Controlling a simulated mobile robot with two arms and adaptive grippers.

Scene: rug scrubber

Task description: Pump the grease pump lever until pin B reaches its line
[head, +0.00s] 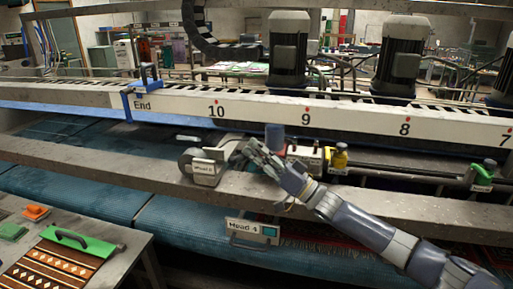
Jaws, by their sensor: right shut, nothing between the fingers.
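What looks like the grease pump (305,157), a small pale and dark block, sits on the metal rail right of centre. A blue-grey cylinder (274,137) stands at its left end. My right gripper (247,155) reaches in from the lower right. Its fingers are shut and empty, just left of the pump and beside a grey roller bracket (205,166) with a white label. My wrist and fingers cover part of the pump's left side. I cannot make out the lever, pin B or its line at this size. My left gripper is out of view.
A yellow part (340,158) and a green-topped one (481,176) sit farther right along the rail. A white numbered beam (260,106) runs behind, with large motors above. A table (120,262) with a patterned sample stands lower left.

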